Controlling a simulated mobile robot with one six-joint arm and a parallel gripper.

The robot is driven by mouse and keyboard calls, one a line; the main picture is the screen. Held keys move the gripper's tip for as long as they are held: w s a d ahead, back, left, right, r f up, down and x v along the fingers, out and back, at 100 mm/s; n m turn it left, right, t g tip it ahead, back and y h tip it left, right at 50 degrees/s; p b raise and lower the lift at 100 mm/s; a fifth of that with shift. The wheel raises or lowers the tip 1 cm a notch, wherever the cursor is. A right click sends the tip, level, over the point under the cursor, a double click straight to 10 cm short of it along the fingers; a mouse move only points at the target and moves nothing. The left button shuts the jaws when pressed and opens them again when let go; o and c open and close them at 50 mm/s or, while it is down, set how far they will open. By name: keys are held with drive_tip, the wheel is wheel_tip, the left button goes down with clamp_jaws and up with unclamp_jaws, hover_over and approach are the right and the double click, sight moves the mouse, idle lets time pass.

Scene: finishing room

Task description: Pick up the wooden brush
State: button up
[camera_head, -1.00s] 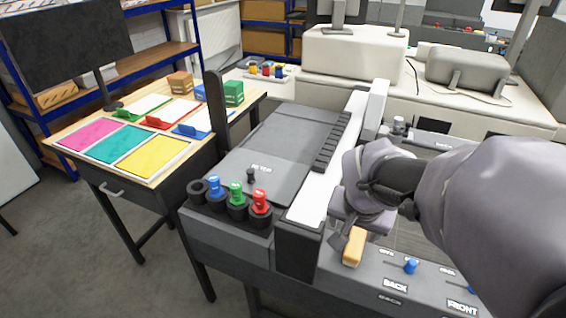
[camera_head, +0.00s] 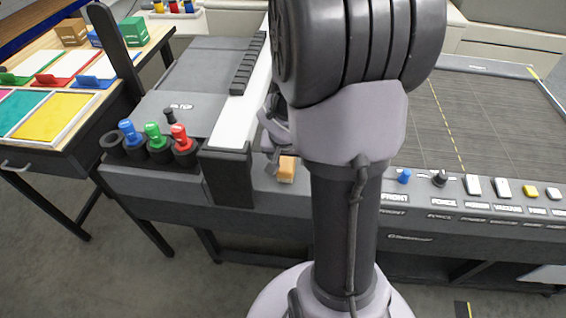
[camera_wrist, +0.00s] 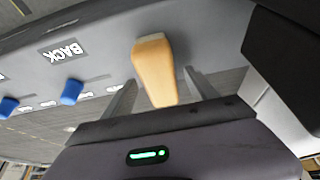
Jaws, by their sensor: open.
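The wooden brush (camera_head: 286,168), a small tan-orange block, rests on the grey front ledge of the machine, right of a black post. My gripper (camera_wrist: 160,88) is open, with one finger on each side of the brush's near end in that view. I cannot tell whether either finger touches it. In the head view my arm hides most of the gripper, and only part of it shows just left of the brush.
Blue (camera_head: 131,133), green (camera_head: 154,136) and red (camera_head: 181,138) knobbed tools stand in black holders to the left. A blue knob (camera_head: 404,176) and several buttons line the ledge to the right. The dark slatted bed (camera_head: 470,115) lies behind it.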

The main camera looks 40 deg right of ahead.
drive_tip(key=shift+w+f, duration=0.1)
drive_tip(key=shift+f, duration=0.15)
drive_tip(key=shift+r, duration=0.1)
drive_tip(key=shift+f+b, duration=0.3)
drive_tip(key=shift+b, duration=0.05)
idle(0.3)
clamp_jaws()
idle(0.4)
drive_tip(key=shift+r, duration=0.2)
